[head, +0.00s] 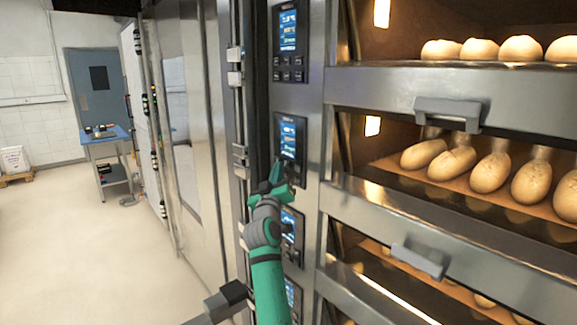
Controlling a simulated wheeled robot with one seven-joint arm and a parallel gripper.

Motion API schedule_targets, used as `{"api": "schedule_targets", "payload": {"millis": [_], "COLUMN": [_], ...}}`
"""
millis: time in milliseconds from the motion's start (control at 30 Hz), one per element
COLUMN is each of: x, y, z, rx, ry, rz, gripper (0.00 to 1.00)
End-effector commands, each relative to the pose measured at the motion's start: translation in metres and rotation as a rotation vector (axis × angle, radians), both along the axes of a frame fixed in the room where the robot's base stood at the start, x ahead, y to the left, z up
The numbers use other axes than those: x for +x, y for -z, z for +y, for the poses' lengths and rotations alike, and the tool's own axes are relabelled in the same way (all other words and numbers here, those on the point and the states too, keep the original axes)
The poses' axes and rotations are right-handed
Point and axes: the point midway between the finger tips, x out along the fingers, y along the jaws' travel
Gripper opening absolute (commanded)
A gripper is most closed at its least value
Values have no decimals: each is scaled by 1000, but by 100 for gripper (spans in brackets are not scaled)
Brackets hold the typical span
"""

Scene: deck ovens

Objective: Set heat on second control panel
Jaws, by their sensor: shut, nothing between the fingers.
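A column of control panels runs down the steel oven front, left of the decks. The top panel (289,40) has a lit blue screen with buttons below it. The second panel (291,135) from the top also has a lit blue screen. My gripper (277,166), green and shut with nothing in it, is at the lower part of this second panel and hides its buttons there. I cannot tell if the fingertips touch it. A third panel (292,228) is partly hidden behind my arm, and a fourth panel (293,297) shows lower down.
Oven decks with loaves (490,172) stand at the right, and their door handles (447,111) stick out. Steel cabinets (195,130) line the left of the panels. A blue-topped table (105,137) stands far back. The floor (80,250) at left is clear.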

Motion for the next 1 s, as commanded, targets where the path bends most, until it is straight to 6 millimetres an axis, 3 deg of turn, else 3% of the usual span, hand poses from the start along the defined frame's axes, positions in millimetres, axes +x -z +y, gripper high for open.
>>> {"api": "schedule_targets", "payload": {"millis": [1000], "x": [7], "y": [0], "z": [-9], "rx": [-1], "ry": [0], "rz": [0], "gripper": [0]}}
